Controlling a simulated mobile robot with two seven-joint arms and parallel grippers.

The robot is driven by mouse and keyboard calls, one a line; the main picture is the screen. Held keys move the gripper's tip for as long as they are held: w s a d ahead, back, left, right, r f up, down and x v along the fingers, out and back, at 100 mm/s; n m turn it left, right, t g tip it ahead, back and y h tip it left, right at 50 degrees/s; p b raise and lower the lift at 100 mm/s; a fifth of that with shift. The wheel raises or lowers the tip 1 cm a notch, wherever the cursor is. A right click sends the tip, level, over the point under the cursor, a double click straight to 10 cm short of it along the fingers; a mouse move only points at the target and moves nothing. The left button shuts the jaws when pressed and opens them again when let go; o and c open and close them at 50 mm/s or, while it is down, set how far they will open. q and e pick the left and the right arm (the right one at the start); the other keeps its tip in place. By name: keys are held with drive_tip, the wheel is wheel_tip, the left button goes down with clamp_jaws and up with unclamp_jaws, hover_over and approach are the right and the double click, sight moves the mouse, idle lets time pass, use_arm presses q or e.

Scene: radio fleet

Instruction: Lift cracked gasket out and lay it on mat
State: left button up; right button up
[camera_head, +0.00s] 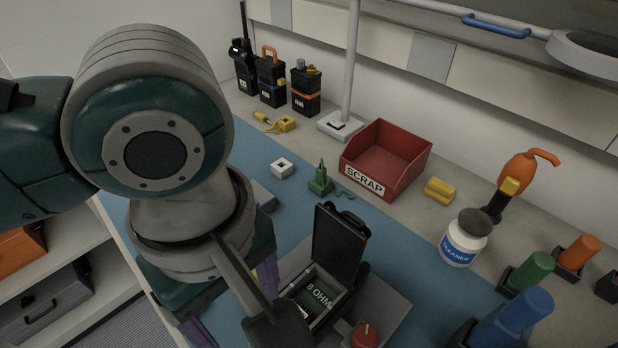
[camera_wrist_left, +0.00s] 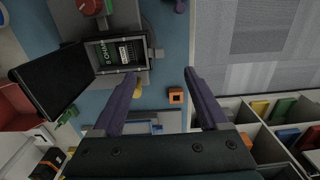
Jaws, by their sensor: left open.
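An open black case stands on a grey fixture; its lid (camera_head: 340,240) is raised, and its tray (camera_head: 318,298) holds a board marked "8 OHM". The case also shows in the left wrist view (camera_wrist_left: 98,64). I cannot make out a cracked gasket in it. The blue mat (camera_head: 238,172) covers the bench around it. My left gripper (camera_wrist_left: 165,98) is open, with its purple fingers spread and nothing between them. It is apart from the case, to its left in the head view, where my arm hides much of it. My right gripper is not seen.
A red SCRAP bin (camera_head: 385,158), a green part (camera_head: 320,180) and a white block (camera_head: 282,168) lie behind the case. A cleaner jar (camera_head: 464,240) and coloured-handled tools stand right. A small orange square (camera_wrist_left: 176,96) shows near the mat's edge.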

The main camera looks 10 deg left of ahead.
use_arm(q)
drive_tip(key=shift+f, duration=0.9)
drive_tip(key=f, duration=0.2)
drive_tip(key=d+f+b, duration=0.1)
drive_tip(key=f, duration=0.2)
drive_tip(key=shift+d, duration=0.1)
drive_tip(key=shift+c, duration=0.3)
clamp_jaws()
